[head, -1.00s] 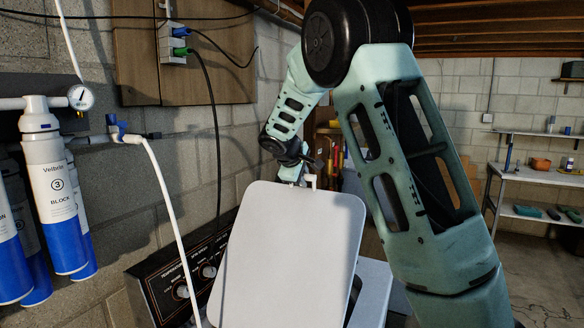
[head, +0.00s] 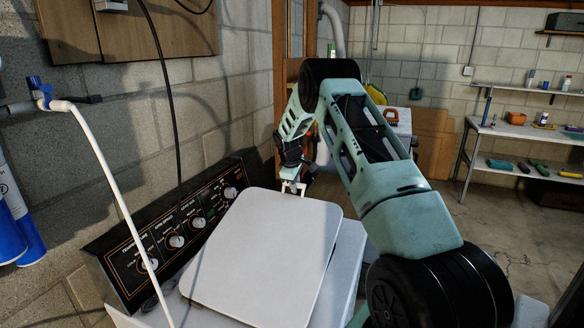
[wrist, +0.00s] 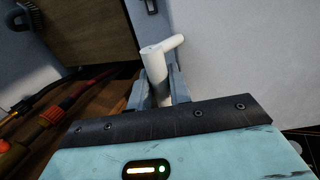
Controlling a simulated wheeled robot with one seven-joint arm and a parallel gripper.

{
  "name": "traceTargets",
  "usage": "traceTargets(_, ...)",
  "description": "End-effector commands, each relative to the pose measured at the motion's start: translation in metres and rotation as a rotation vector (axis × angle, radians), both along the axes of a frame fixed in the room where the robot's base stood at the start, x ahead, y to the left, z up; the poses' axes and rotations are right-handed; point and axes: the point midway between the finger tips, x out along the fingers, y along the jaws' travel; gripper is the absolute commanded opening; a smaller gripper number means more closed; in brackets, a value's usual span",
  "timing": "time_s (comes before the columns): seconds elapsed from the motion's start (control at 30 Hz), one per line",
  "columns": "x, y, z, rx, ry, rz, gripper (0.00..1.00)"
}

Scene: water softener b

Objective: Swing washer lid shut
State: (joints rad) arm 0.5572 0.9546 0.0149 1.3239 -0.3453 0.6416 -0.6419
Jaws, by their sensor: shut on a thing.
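The washer lid (head: 265,255) is a pale rounded panel in the head view, tilted low over the white washer body (head: 345,265). The washer's black control panel (head: 175,230) with knobs stands along its left side. My gripper (head: 293,187) is at the lid's far edge. In the wrist view, my gripper (wrist: 158,88) has its fingers closed around a white rod-like handle (wrist: 155,62) with a short side arm. A pale panel (wrist: 240,60) fills the right of that view. How the handle joins the lid is hidden.
A white hose (head: 110,190) runs down in front of the control panel at left. Blue-and-white filter canisters (head: 20,225) stand at the far left. A shelf table (head: 520,140) with small items is at the back right. Open floor (head: 500,240) lies to the right.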

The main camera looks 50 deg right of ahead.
Motion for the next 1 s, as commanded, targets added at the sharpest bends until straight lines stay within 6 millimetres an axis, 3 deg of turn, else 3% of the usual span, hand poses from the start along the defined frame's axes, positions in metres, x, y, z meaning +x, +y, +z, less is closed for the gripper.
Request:
traceTargets(0.03, 0.000, -0.002, -0.021, 0.036, 0.015, -0.006, 0.00)
traceTargets(0.1, 0.002, -0.005, -0.038, 0.062, 0.026, -0.002, 0.00)
traceTargets(0.4, 0.005, -0.014, -0.080, 0.055, 0.027, 0.001, 0.00)
traceTargets(0.93, 0.006, -0.015, -0.087, 0.054, 0.027, 0.001, 0.00)
traceTargets(0.97, 0.006, -0.015, -0.087, 0.054, 0.027, 0.001, 0.22)
traceTargets(1.0, 0.006, -0.015, -0.087, 0.054, 0.027, 0.002, 0.33)
